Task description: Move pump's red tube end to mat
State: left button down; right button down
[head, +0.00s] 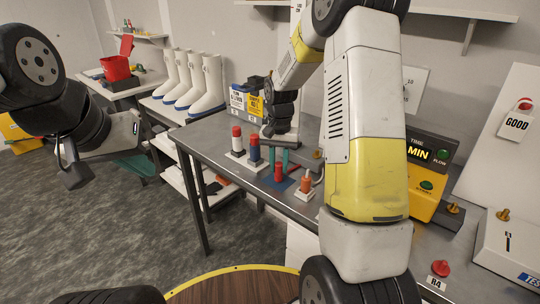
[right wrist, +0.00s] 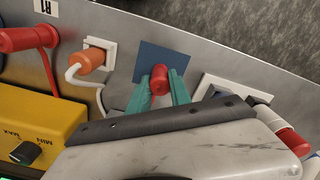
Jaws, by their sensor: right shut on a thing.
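The red tube end (head: 279,173) is a short red cylinder between the teal fingers of my right gripper (head: 281,161). It shows from above in the right wrist view (right wrist: 159,79), with my right gripper (right wrist: 160,92) shut on it. The blue mat (head: 290,187) lies directly below and around it; the mat (right wrist: 170,58) also shows past the fingers in the right wrist view. I cannot tell whether the red end touches the mat. No tube is visible on it. My left gripper (head: 136,165) hangs at the left, away from the bench; its opening is unclear.
An orange plug (head: 306,185) with a white lead stands right of the mat. Red-white (head: 237,140) and red-blue (head: 254,149) pieces stand left of it. A yellow control box (head: 427,185) is on the right. Another red piece with a thin red line (right wrist: 30,38) shows in the right wrist view.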

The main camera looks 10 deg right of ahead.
jog(key=shift+f, duration=0.2)
jog(key=c, duration=1.1)
grip_release()
notch_tip(320, 180, up, 8)
jog(key=shift+f, duration=0.15)
jog(key=s+r+n+t+y, duration=0.1)
jog(key=s+r+n+t, duration=0.15)
jog(key=s+r, duration=0.75)
jog(key=s+a+r+n+t, duration=0.1)
jog(key=s+t, duration=0.1)
jog(key=s, duration=0.5)
jog(key=s+a+r+n+t+y, duration=0.1)
jog(key=s+r, duration=0.1)
jog(key=s, duration=0.5)
jog(key=shift+s+r+t, duration=0.15)
jog(key=shift+t, duration=0.2)
